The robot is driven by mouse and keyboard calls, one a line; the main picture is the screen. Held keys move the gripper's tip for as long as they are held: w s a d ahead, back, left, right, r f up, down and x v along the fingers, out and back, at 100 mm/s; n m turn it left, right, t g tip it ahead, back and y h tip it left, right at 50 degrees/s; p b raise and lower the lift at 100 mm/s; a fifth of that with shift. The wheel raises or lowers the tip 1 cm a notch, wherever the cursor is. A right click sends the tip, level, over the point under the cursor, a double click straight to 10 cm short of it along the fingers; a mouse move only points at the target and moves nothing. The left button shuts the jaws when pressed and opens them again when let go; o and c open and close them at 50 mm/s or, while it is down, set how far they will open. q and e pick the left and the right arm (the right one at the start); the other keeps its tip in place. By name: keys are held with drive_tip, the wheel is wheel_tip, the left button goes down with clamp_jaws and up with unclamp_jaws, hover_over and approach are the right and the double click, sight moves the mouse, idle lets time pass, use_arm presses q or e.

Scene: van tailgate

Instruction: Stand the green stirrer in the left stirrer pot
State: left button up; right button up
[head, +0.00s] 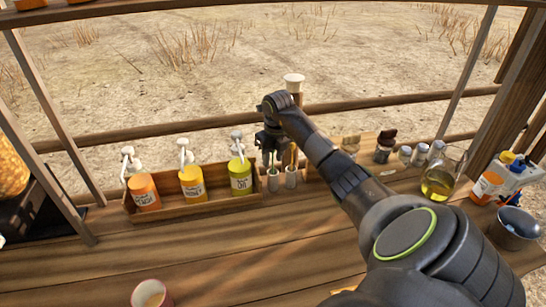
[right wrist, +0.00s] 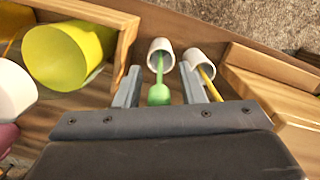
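The green stirrer (right wrist: 158,92) stands in the left stirrer pot (right wrist: 160,50), a small white cup, with its thicker green end outside the pot towards my gripper. My right gripper (right wrist: 160,88) is open, one finger on each side of the stirrer, with gaps visible on both sides. In the head view the right gripper (head: 272,147) is above the left pot (head: 273,181). The right stirrer pot (right wrist: 192,58) holds a yellow stirrer (right wrist: 206,83), close to my right finger. My left gripper is not in view.
A wooden tray (head: 212,205) with orange, yellow and green pump bottles stands left of the pots. Jars (head: 386,142) and a glass jug (head: 438,182) stand to the right. The middle counter is clear.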

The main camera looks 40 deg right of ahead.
wheel_tip(320, 180, up, 12)
drive_tip(key=s+p, duration=0.1)
drive_tip(key=shift+s, duration=0.25)
drive_tip(key=shift+f, duration=0.1)
idle(0.5)
